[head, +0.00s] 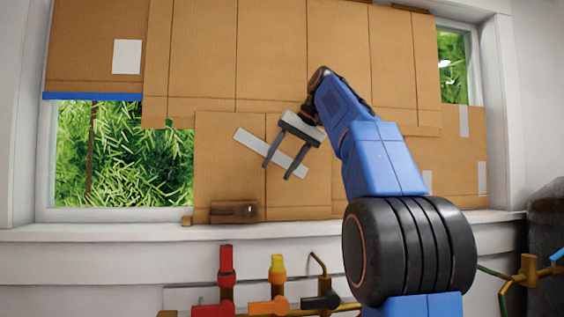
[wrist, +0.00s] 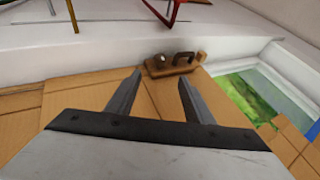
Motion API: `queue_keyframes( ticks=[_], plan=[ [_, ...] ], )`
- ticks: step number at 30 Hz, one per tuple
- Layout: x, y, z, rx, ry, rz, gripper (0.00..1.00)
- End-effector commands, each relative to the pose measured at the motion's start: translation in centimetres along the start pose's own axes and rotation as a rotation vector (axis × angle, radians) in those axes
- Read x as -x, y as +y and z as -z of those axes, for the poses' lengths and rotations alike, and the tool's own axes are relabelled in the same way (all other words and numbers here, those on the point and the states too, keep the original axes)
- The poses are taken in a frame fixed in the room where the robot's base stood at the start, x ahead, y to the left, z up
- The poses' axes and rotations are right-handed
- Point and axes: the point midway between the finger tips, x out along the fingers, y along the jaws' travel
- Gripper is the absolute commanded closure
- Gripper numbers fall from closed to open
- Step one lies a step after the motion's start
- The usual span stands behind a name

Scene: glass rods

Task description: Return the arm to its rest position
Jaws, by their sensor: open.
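My gripper (head: 278,171) hangs in front of the cardboard-covered window in the head view, its two dark fingers spread and pointing down and to the left. Nothing is between the fingers. My blue arm (head: 382,150) rises from the lower right and bends over at the top toward the gripper.
Cardboard panels (head: 220,60) cover much of the window. Below stand a red valve (head: 227,266), a yellow-topped valve (head: 278,268) and a black-handled one (head: 321,301). A dark rounded object (head: 546,235) is at the right edge.

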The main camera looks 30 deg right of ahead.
Motion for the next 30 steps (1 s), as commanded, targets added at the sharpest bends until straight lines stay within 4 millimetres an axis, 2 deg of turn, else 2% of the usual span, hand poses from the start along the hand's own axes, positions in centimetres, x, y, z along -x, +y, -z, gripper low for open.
queue_keyframes(
  ticks=[6, 23, 26, 30],
  plan=[
    [1.3, 0.0, 0.0, 0.0, 0.0, 0.001, 0.52],
    [1.3, -0.1, -0.1, 0.001, 0.0, 0.0, 0.52],
    [0.9, -0.2, -0.7, 0.002, -0.002, -0.004, 0.52],
    [-0.7, -0.6, -2.7, 0.007, -0.007, -0.016, 0.52]
  ],
)
